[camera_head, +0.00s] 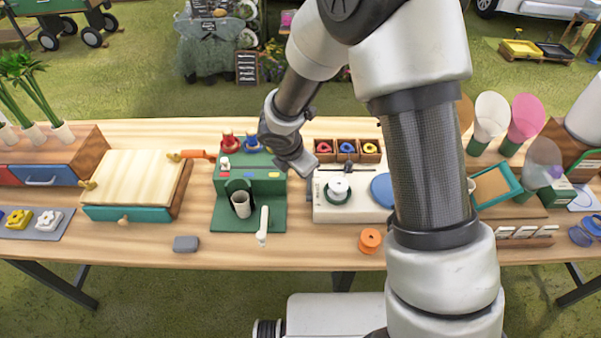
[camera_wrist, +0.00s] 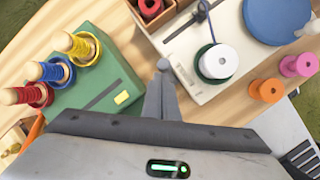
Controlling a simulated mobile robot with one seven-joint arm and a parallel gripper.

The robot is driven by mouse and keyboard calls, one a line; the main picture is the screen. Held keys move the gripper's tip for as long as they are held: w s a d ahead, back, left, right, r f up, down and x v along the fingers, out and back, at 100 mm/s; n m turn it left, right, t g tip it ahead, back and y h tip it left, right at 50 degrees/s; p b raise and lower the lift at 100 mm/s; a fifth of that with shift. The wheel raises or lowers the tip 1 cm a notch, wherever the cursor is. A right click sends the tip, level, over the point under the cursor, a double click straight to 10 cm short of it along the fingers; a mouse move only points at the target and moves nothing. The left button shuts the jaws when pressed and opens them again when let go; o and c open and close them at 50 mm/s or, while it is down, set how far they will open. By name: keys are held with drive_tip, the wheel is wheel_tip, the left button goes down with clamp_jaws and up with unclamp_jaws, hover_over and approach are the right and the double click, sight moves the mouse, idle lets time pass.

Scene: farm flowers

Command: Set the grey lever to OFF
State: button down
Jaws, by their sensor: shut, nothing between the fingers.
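My gripper (camera_wrist: 163,70) is shut and empty. In the head view my gripper (camera_head: 306,166) hangs above the workbench, between the green machine (camera_head: 248,185) and the white machine (camera_head: 325,210). A thin dark grey lever with a rounded knob (camera_wrist: 203,8) stands at the back edge of the white machine in the wrist view, apart from my fingers. It also shows small in the head view (camera_head: 347,167). No ON or OFF marking is readable.
A white spool (camera_wrist: 218,61) sits on the white machine, with a blue disc (camera_wrist: 279,16) beside it. Red, blue and yellow spools are on the green machine. An orange spool (camera_head: 370,240) stands in front. A wooden tray of spools (camera_head: 347,150) is behind.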

drive_tip(key=shift+s+r, duration=0.1)
drive_tip(key=shift+r+p, duration=0.65)
drive_tip(key=shift+r, duration=0.05)
drive_tip(key=shift+a+r, duration=0.1)
